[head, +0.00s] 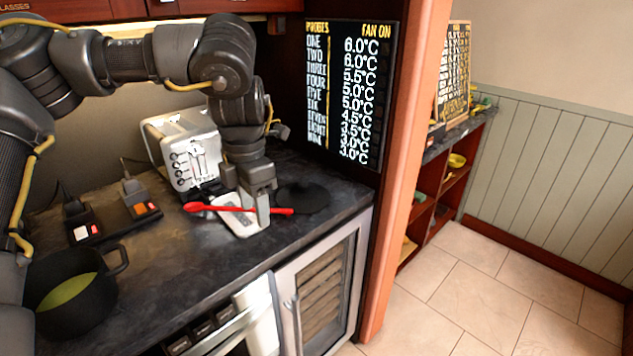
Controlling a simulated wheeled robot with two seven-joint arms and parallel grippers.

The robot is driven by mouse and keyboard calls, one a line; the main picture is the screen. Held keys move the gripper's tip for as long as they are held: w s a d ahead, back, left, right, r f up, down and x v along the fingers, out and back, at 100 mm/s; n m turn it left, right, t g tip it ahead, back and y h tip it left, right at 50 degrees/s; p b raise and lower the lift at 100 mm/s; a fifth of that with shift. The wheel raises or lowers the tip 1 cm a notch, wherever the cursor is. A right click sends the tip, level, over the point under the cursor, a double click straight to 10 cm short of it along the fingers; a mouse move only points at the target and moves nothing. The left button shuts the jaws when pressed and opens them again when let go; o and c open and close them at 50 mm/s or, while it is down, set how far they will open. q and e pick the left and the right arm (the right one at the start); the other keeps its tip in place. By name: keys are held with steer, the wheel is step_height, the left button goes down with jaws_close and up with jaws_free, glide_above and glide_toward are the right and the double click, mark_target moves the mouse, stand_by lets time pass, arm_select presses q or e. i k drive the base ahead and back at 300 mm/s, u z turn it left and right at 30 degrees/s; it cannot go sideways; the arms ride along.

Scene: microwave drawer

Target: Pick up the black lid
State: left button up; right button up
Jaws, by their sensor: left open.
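The black lid (304,197) is a dark round disc lying on the dark countertop, near the back right by the temperature board. My left gripper (258,215) points down at the counter just left of the lid, over a white device with a keypad (240,217) and a red spoon (236,209). It is open, with nothing clearly held between its fingers. The fingers hide part of the spoon and device. The spoon's right end reaches to the lid's near left edge. My right gripper is not in view.
A black pot (113,285) with yellow-green contents stands at the front left of the counter. The counter's front edge is above a glass-door cooler (322,290).

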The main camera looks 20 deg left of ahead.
mark_target(303, 196)
steer(key=i, duration=0.9)
